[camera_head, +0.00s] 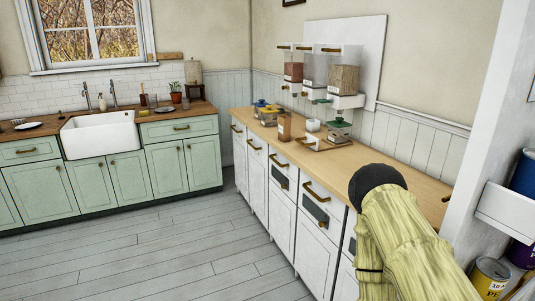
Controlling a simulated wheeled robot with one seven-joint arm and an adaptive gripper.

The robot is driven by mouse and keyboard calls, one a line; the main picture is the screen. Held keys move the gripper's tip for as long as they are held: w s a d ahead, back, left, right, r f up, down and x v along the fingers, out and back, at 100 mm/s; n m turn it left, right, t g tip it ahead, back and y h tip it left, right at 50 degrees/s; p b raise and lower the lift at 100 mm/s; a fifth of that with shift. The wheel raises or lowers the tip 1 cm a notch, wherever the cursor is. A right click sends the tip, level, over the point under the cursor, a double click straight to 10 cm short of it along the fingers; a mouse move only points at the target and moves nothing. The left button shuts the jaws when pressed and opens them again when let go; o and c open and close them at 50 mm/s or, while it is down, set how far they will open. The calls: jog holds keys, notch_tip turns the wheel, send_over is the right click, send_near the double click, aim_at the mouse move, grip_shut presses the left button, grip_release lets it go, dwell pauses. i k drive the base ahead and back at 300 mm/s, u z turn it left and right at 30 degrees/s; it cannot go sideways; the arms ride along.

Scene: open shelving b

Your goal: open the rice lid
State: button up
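Three clear dispensers hang on a white wall panel (370,40) above the wooden counter. The left dispenser (293,70) holds reddish contents, the middle dispenser (316,68) looks pale or whitish, and the right dispenser (344,78) holds tan grains. I cannot tell for sure which one is the rice. Each has a small brass handle at its top front, and the lids look shut. My arm, yellow-green with a dark rounded joint, rises at the lower right in front of the counter. My gripper is not visible in this view.
The counter (410,178) holds a small scale-like stand (340,130), a jar (284,126), a white bowl (313,125) and a container with yellow and blue lids. White cabinets (283,214) line its front. The grey floor (150,265) is clear.

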aim_at(313, 48)
jog(key=i, duration=2.3)
jog(key=u, duration=0.6)
